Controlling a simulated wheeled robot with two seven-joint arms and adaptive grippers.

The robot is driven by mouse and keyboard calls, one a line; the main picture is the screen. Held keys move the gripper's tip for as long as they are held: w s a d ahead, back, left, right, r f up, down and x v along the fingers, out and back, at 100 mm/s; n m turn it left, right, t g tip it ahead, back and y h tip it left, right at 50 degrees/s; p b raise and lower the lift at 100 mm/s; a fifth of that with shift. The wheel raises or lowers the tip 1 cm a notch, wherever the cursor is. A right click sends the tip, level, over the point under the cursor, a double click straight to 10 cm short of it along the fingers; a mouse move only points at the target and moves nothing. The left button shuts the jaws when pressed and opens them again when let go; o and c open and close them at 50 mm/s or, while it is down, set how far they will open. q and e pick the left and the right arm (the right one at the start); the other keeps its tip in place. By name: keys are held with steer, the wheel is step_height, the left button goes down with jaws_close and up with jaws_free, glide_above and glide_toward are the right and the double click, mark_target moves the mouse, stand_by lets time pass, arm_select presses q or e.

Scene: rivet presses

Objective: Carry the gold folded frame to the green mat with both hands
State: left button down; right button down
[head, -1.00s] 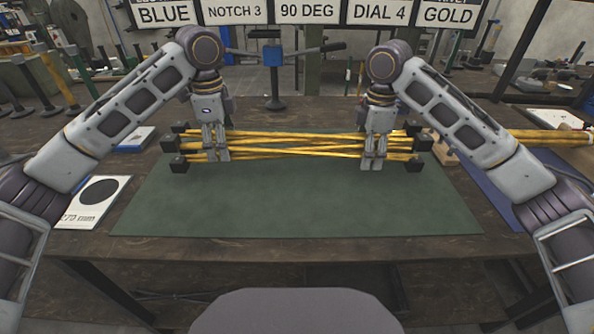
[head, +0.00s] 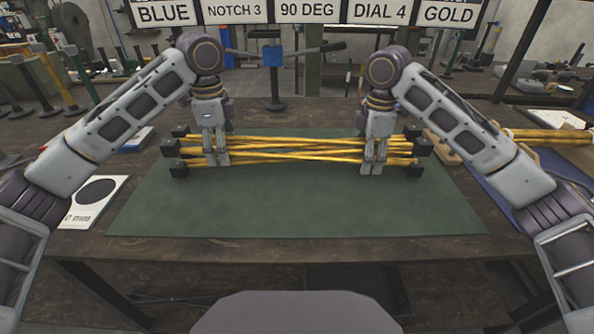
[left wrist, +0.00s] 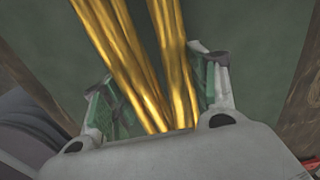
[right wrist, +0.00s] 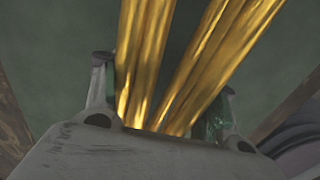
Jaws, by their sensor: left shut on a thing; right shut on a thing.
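The gold folded frame (head: 296,148) is a long bundle of gold bars with black end blocks. It lies level from left to right over the back part of the green mat (head: 295,210). I cannot tell whether it touches the mat. My left gripper (head: 216,161) is shut on the frame near its left end, and my right gripper (head: 372,168) is shut on it near its right end. The left wrist view shows gold bars (left wrist: 130,60) between the fingers; the right wrist view shows gold bars (right wrist: 145,60) between the fingers too. Fingers hide parts of the bars.
A white card with a black disc (head: 93,200) lies left of the mat. A blue mat (head: 497,180) lies to the right, with other gold bars (head: 545,136) behind it. A lever press (head: 273,75) stands behind. The front of the green mat is clear.

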arm_select(q)
steer(key=shift+f+b, duration=0.5)
steer(key=shift+b, duration=0.05)
arm_select(e)
steer(key=shift+f, duration=0.55)
arm_select(q)
steer(key=shift+c, duration=2.2)
jaws_free()
arm_select(e)
steer(key=shift+c, duration=2.4)
jaws_free()
arm_select(q)
steer(key=shift+r, duration=0.1)
steer(key=shift+r, duration=5.85)
arm_select(e)
steer(key=shift+r, duration=0.15)
steer(key=shift+r, duration=5.8)
